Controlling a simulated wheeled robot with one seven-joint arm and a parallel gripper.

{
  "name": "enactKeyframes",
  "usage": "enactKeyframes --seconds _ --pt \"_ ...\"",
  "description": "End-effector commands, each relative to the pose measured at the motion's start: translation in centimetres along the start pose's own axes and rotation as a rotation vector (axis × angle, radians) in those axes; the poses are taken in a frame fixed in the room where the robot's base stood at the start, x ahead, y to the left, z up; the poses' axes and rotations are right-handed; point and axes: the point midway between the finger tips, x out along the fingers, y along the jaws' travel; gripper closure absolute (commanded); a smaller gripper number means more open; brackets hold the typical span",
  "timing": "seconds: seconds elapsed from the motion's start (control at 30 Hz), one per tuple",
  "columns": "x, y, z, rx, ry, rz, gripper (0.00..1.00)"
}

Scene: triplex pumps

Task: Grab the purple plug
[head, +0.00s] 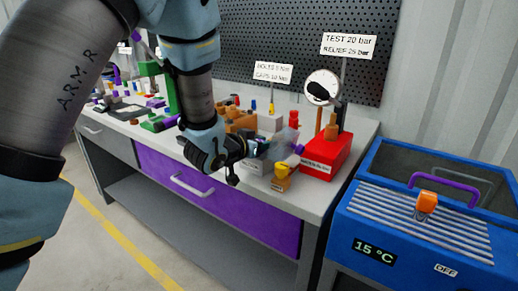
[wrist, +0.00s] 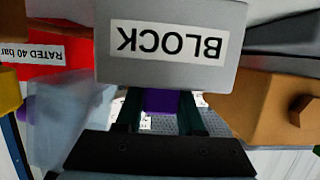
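In the wrist view, a purple piece (wrist: 161,100) shows between the two fingers of my gripper (wrist: 160,112); it looks like the purple plug. Its far part is hidden behind the grey block labelled BLOCK (wrist: 170,72). The fingers stand apart, one on each side of the purple piece; whether they press on it is unclear. In the head view, my gripper (head: 258,148) is low over the front of the workbench, and the purple piece between its fingers is hidden. Another purple part (head: 298,149) sits beside a clear container.
The clear container (wrist: 70,110) and a red RATED 40 bar box (wrist: 40,50) are at the left in the wrist view; an orange-brown block (wrist: 262,105) is close at the right. The head view shows a gauge (head: 321,88) and a blue cooler (head: 420,215) to the right.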

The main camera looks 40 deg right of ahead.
Motion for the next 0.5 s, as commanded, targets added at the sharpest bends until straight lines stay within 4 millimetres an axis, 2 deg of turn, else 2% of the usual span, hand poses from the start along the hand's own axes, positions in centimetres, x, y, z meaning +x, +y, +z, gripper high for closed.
enactKeyframes --seconds 0.03,0.3,0.5 --pt "-0.01 0.0 0.0 0.0 0.0 0.0 0.7" --pt "-0.01 0.0 0.0 0.0 0.0 0.0 1.0" --pt "-0.01 0.0 -0.03 0.0 0.0 0.0 1.0"
